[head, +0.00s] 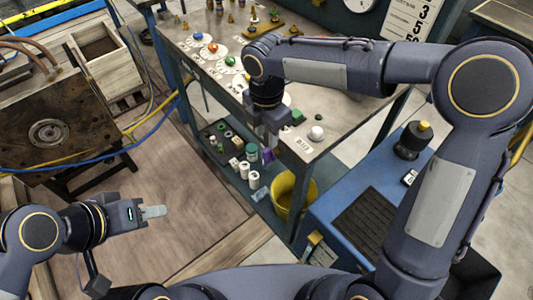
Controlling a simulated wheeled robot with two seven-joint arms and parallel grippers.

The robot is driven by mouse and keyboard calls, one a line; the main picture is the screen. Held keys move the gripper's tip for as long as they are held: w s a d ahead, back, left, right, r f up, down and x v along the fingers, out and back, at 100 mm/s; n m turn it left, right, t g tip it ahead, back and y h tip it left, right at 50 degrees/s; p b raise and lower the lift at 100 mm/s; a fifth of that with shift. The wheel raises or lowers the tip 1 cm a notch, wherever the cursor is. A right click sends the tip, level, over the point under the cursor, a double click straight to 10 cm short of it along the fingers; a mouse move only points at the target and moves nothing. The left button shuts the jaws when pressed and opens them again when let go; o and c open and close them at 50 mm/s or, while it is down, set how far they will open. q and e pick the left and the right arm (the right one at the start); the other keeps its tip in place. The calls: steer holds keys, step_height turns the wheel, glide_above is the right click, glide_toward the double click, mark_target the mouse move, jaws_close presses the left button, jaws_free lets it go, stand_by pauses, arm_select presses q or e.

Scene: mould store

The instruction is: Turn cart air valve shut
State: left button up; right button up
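I cannot pick out the cart air valve with certainty. A blue cart (340,205) stands at the lower right. On it is a black rounded fitting (411,142) with a yellow top; whether this is the valve I cannot tell. A small yellow part (316,239) shows on the cart's near left side. My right gripper (271,141) points down at the front edge of the workbench, apart from the cart; its finger gap is unclear. My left gripper (154,212) points right over the floor at the lower left, seen edge-on, touching nothing visible.
The workbench (345,107) carries coloured knobs on labelled discs and a white knob (316,133). Its lower shelf holds small jars and bottles (243,170). A yellow bucket (291,196) stands beneath. A metal mould block (50,125) with hoses is at left. The floor (180,175) between is clear.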

mark_target(266, 150)
step_height(266, 150, down, 8)
steer(key=shift+r+b, duration=0.15)
steer(key=shift+b, duration=0.35)
steer(key=shift+w, duration=0.1)
jaws_close()
